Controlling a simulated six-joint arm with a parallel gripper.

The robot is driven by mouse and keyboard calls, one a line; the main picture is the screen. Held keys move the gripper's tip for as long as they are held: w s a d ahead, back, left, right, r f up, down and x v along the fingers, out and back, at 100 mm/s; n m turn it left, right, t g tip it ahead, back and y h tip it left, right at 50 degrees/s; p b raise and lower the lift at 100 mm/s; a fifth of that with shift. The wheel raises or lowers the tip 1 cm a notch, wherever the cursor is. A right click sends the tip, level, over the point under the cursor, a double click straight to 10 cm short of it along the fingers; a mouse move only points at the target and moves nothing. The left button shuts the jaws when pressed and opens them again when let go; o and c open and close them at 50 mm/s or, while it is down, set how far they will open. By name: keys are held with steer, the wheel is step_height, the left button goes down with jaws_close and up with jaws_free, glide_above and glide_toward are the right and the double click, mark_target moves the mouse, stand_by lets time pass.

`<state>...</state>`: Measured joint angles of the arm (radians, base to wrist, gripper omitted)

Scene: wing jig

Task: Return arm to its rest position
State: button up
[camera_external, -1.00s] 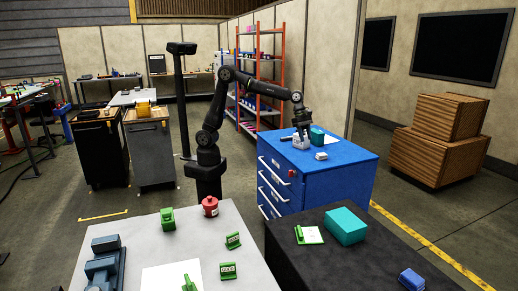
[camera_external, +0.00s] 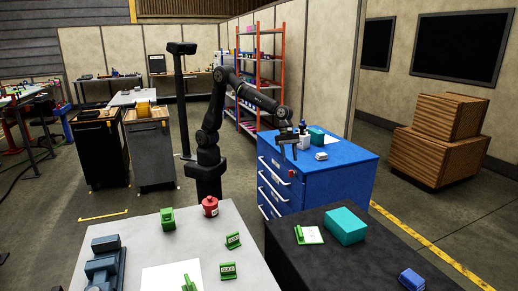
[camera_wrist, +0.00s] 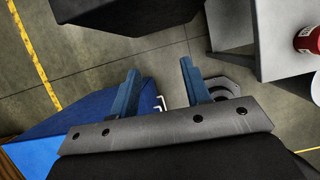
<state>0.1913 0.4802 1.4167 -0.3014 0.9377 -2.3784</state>
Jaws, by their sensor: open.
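My gripper (camera_external: 287,152) is open and empty above the left edge of the blue drawer cabinet (camera_external: 315,190). In the wrist view its two blue fingers (camera_wrist: 157,88) are spread apart with nothing between them. Past the fingers are the floor and the blue side of the cabinet with white handles. My arm reaches from its base to the right, with the forearm sloping down toward the cabinet.
On the cabinet stand a white object (camera_external: 303,142), a teal box (camera_external: 317,135) and a small pale block (camera_external: 321,156). The grey table (camera_external: 190,230) holds a red canister (camera_external: 210,206) and several green parts. A black table (camera_external: 345,262) carries a turquoise box (camera_external: 345,226).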

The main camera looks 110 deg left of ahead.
steer(key=s+d+f+m, duration=0.1)
steer(key=s+d+f, duration=0.1)
steer(key=d, duration=0.6)
steer(key=shift+s, duration=0.75)
steer(key=shift+c, duration=0.6)
